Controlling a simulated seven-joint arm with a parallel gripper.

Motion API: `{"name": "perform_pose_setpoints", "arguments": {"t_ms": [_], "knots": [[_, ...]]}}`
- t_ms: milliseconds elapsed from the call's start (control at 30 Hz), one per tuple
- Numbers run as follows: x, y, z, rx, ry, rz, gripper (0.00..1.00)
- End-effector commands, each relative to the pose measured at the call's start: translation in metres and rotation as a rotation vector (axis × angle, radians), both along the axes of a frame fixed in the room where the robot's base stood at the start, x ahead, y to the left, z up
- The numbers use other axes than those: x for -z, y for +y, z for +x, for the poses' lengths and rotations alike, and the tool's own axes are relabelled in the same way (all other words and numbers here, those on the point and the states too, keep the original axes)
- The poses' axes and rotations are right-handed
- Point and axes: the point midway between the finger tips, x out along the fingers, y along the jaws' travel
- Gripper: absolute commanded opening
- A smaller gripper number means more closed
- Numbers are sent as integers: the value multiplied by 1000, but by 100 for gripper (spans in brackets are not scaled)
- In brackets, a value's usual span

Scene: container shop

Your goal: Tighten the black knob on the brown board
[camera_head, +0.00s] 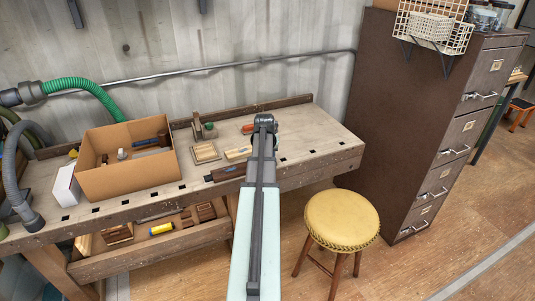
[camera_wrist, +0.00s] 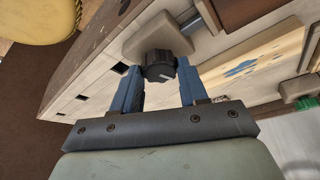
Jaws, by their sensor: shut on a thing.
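In the wrist view the black knob (camera_wrist: 158,72) has a ribbed side and a white mark on its face. It sits on a tan, round-cornered board (camera_wrist: 150,38) at the workbench. My gripper (camera_wrist: 160,67) has its two blue fingers on either side of the knob and is shut on it. In the head view my arm reaches over the bench and hides the knob, the board and the fingertips.
The workbench (camera_head: 325,130) carries a cardboard box (camera_head: 130,178), a small wooden tray (camera_head: 205,153) and a light wood piece with blue marks (camera_wrist: 250,68). A yellow stool (camera_head: 343,220) stands in front, and a brown cabinet (camera_head: 410,110) at right.

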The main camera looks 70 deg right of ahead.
Motion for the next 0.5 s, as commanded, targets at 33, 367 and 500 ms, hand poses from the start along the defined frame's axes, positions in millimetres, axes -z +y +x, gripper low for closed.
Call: {"name": "perform_pose_setpoints", "arguments": {"t_ms": [33,367,500], "knots": [[0,1,1,42,2,2,13],[0,0,3,348,2,2,13],[0,0,3,462,2,2,13]]}}
